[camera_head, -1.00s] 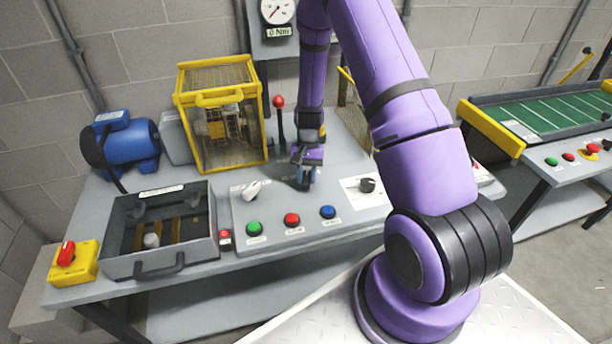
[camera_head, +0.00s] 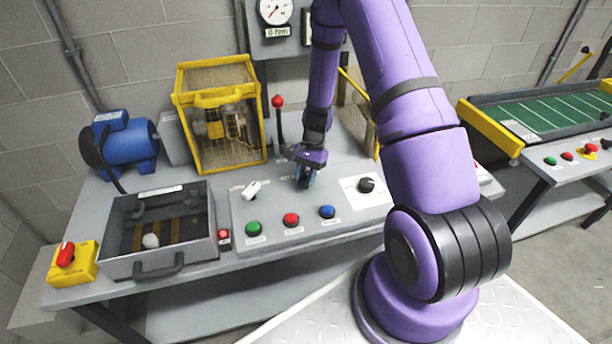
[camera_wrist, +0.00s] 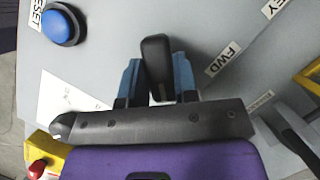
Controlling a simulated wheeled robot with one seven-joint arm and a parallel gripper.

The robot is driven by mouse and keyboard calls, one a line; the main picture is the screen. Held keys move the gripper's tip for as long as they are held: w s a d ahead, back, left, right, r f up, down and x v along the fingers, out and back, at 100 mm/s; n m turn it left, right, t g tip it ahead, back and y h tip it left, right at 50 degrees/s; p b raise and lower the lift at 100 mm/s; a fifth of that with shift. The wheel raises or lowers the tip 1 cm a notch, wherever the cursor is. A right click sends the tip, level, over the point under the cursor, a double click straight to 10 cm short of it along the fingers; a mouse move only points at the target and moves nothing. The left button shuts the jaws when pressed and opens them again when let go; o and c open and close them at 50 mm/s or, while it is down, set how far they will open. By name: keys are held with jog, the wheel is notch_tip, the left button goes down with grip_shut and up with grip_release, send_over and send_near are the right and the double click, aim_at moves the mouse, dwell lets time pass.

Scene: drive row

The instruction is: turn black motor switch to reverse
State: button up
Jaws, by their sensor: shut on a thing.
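The black motor switch (camera_wrist: 156,58) is a black lever-like handle in the wrist view, on the grey panel. It points up the picture with a slight tilt, and a FWD label (camera_wrist: 222,59) lies to its right. My gripper (camera_wrist: 157,72) has a blue finger on each side of the handle and is shut on it. No reverse label can be read. In the head view my gripper (camera_head: 306,181) is down at the panel (camera_head: 268,211), and it hides most of the switch.
Green (camera_head: 254,229), red (camera_head: 291,219) and blue (camera_head: 327,212) buttons line the panel's front. A white switch (camera_head: 251,189) is left of my gripper, a black knob (camera_head: 367,185) right. A red-topped lever (camera_head: 279,123) and yellow cage (camera_head: 218,115) stand behind.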

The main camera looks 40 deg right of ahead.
jog(key=o, duration=0.9)
jog(key=shift+r, duration=0.1)
jog(key=v, duration=1)
jog(key=shift+w+d+r, duration=0.1)
jog(key=shift+d+r, duration=0.05)
jog(key=shift+r, duration=0.1)
